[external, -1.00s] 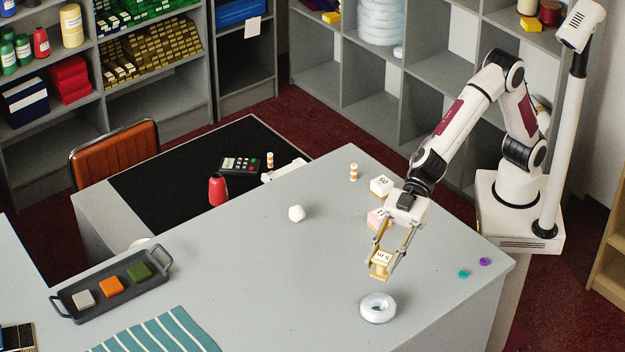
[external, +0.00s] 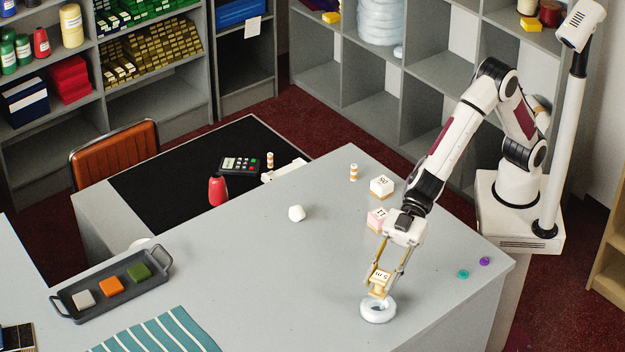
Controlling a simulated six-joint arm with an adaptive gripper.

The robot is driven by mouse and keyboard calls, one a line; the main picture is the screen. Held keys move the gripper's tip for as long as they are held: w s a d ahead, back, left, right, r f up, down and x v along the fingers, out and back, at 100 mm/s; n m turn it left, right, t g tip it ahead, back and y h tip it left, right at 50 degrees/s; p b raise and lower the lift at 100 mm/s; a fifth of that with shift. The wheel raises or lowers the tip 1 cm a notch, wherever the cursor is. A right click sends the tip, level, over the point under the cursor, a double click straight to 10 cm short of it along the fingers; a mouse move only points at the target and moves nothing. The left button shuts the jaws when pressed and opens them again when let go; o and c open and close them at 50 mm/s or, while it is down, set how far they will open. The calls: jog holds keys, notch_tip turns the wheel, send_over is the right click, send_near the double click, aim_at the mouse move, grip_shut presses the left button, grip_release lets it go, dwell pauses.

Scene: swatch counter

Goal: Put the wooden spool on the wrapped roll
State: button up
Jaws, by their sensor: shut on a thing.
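The wrapped roll (external: 377,312) is a pale white ring lying flat near the front edge of the grey counter. My gripper (external: 380,279) points down, just above the roll, and is shut on the wooden spool (external: 379,290). The spool is light tan with a marked label on top. Its lower end is at the roll's far upper side in the picture. I cannot tell whether spool and roll touch.
A pink-and-white block (external: 377,218) and a white block (external: 381,186) stand behind my gripper. Teal (external: 463,274) and purple (external: 484,261) discs lie to the right. A tray (external: 112,287) with coloured pieces and a striped cloth (external: 160,335) are left.

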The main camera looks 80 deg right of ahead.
aim_at(381, 286)
jog(key=shift+f, duration=0.1)
jog(key=shift+f, duration=1.75)
jog(key=shift+f, duration=0.1)
jog(key=o, duration=1.1)
jog(key=shift+d, duration=0.1)
jog(key=shift+s+d+r, duration=0.1)
jog(key=shift+d+r, duration=0.05)
jog(key=shift+r, duration=0.1)
jog(key=v, duration=1.1)
jog(key=shift+d, duration=0.15)
